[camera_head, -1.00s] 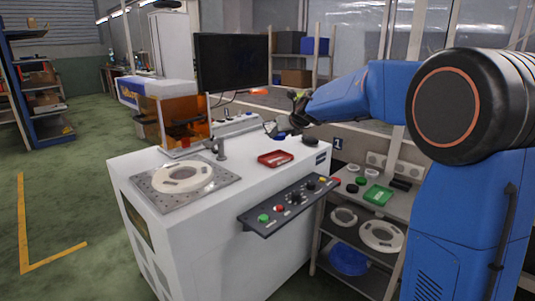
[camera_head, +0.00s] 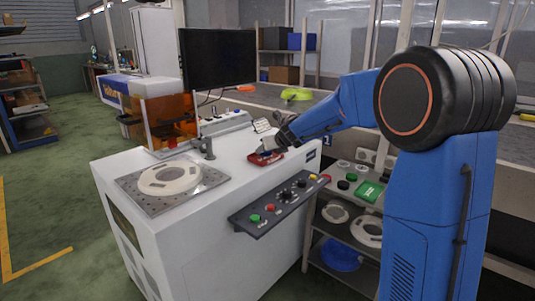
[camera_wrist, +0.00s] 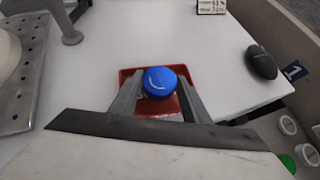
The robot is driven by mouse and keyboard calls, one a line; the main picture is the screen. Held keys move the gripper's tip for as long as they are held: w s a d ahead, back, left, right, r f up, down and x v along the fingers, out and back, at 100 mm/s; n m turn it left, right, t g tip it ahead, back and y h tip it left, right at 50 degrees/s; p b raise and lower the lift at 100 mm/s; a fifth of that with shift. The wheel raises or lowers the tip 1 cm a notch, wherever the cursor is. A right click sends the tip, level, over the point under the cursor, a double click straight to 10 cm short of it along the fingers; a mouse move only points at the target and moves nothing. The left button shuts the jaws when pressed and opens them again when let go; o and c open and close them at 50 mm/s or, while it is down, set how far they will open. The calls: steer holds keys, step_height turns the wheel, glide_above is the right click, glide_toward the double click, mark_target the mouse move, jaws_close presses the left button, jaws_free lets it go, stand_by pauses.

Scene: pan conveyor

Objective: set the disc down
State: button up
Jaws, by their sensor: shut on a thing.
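The blue disc (camera_wrist: 160,82) sits between the two fingers of my gripper (camera_wrist: 157,97) in the wrist view, and the fingers are shut on it. The red tray (camera_wrist: 127,75) lies on the white machine top right under and around the disc. I cannot tell whether the disc touches the tray floor. In the head view my gripper (camera_head: 271,146) is low at the red tray (camera_head: 262,160) and covers part of it. The disc is mostly hidden there.
A perforated plate (camera_head: 207,181) with a white ring (camera_head: 169,178) is at the left of the machine top. A black mouse (camera_wrist: 262,62) lies right of the tray. A button panel (camera_head: 280,204) juts from the front. Bare white surface surrounds the tray.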

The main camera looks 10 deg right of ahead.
steer(key=shift+f, duration=0.8)
steer(key=o, duration=1.1)
steer(key=shift+f, duration=0.1)
